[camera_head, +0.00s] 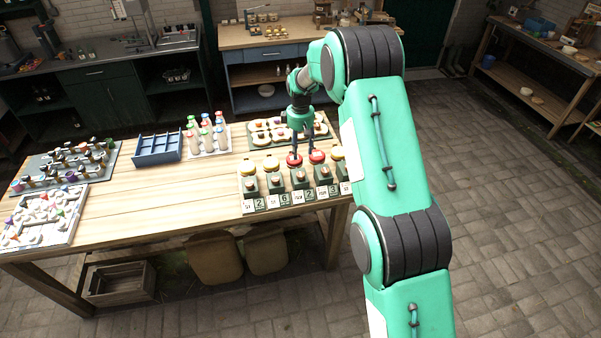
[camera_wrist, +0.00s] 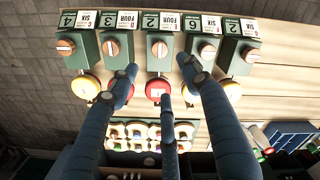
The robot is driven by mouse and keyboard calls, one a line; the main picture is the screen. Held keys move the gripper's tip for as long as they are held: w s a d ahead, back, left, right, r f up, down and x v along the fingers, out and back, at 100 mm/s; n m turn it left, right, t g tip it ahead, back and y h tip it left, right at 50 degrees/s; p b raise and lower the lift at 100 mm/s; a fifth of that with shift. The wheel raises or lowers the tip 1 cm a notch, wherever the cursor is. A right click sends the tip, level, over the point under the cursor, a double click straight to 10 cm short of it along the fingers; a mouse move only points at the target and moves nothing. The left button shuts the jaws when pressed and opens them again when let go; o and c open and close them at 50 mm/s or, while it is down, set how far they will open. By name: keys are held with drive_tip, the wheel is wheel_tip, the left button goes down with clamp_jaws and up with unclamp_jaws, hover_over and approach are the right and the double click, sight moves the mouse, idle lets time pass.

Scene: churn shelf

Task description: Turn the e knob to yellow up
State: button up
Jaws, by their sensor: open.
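The row of green knob units is on the front right of the table in the head view.
Behind the row is a tray of round pieces (camera_head: 262,143). Bottles (camera_head: 205,131) and a blue divided box (camera_head: 158,149) are to the left. The table's front middle (camera_head: 150,205) is clear.

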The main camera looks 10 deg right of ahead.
sight(301, 174)
wheel_tip(301, 174, down, 14)
drive_tip(key=shift+r+p, duration=0.2)
drive_tip(key=shift+p, duration=0.4)
drive_tip(key=c, duration=1.1)
